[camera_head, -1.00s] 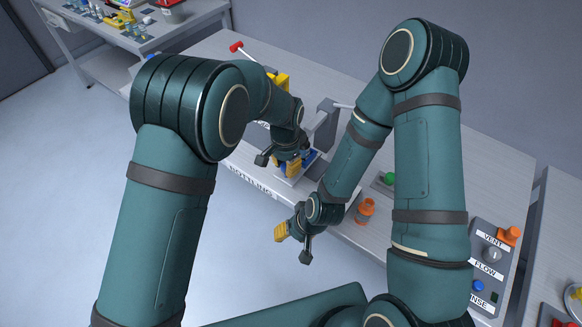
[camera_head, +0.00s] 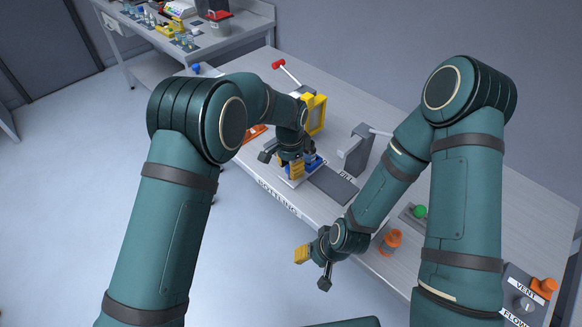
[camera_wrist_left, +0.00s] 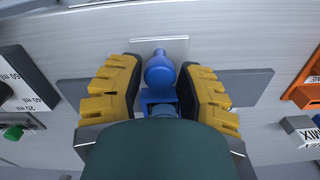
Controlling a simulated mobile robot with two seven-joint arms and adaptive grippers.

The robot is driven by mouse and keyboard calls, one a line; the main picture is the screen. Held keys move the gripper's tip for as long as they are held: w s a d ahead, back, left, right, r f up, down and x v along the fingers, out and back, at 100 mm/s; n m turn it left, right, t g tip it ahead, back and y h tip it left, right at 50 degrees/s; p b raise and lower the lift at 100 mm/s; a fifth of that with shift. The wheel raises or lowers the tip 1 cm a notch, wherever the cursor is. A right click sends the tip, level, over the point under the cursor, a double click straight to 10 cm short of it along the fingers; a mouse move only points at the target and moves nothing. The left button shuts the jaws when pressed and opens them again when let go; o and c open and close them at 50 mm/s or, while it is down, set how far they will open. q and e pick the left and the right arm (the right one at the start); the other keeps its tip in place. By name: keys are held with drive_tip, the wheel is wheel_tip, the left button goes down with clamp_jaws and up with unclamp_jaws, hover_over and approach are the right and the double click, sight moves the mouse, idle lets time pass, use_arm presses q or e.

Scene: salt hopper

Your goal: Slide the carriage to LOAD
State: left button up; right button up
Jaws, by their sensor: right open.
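The blue carriage (camera_head: 315,161) sits on a dark grey track (camera_head: 332,186) on the bench, left of the grey post. My left gripper (camera_head: 293,170) points down at it and hides much of it. In the left wrist view, its two yellow fingers (camera_wrist_left: 160,85) close around the carriage's round blue knob (camera_wrist_left: 160,70). Track shows on both sides of the carriage there. A label that seems to read FILL (camera_head: 345,175) lies by the track's right part; I cannot make out a LOAD label. My right gripper (camera_head: 313,268) is open and empty near the bench's front edge.
A grey post with a lever (camera_head: 357,150) stands right of the carriage, and a yellow frame (camera_head: 316,114) behind it. An orange part (camera_head: 390,242) and a green knob (camera_head: 420,211) are near my right arm. A VENT/FLOW panel (camera_head: 525,300) is at the lower right.

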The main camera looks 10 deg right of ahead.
use_arm(q)
drive_tip(key=shift+o, duration=1.3)
drive_tip(key=shift+r, duration=0.1)
wheel_tip(320, 180, up, 12)
